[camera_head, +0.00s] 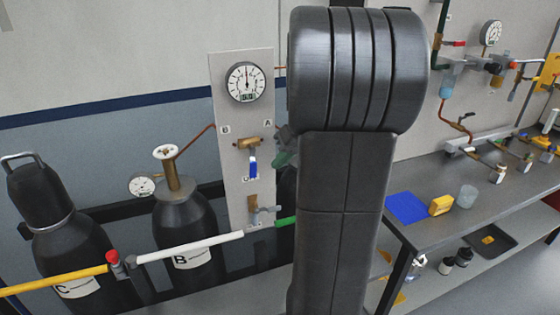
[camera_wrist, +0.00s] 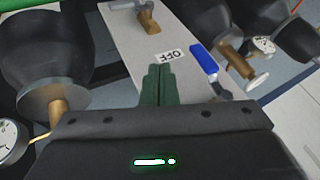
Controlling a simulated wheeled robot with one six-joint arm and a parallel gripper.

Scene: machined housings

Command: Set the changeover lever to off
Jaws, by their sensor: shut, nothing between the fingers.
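The changeover lever has a blue handle (camera_head: 252,168) on a brass valve body (camera_head: 247,143) on the grey panel (camera_head: 228,110). The handle hangs about straight down, its tip partly covering the OFF label in the head view. The wrist view shows the blue handle (camera_wrist: 204,60) beside the OFF label (camera_wrist: 170,55). Labels B (camera_head: 225,129) and A (camera_head: 267,124) sit above the valve to either side. My gripper's green fingers (camera_wrist: 160,85) are shut and empty, in front of the panel, apart from the handle in the picture. In the head view my arm hides much of the gripper.
A gauge (camera_head: 246,82) is above the lever and another valve (camera_head: 257,212) below. Cylinder B (camera_head: 184,220) with its brass valve stands left of the panel, cylinder C (camera_head: 62,235) farther left. A white and yellow rail (camera_head: 190,246) crosses in front. A workbench (camera_head: 425,225) is right.

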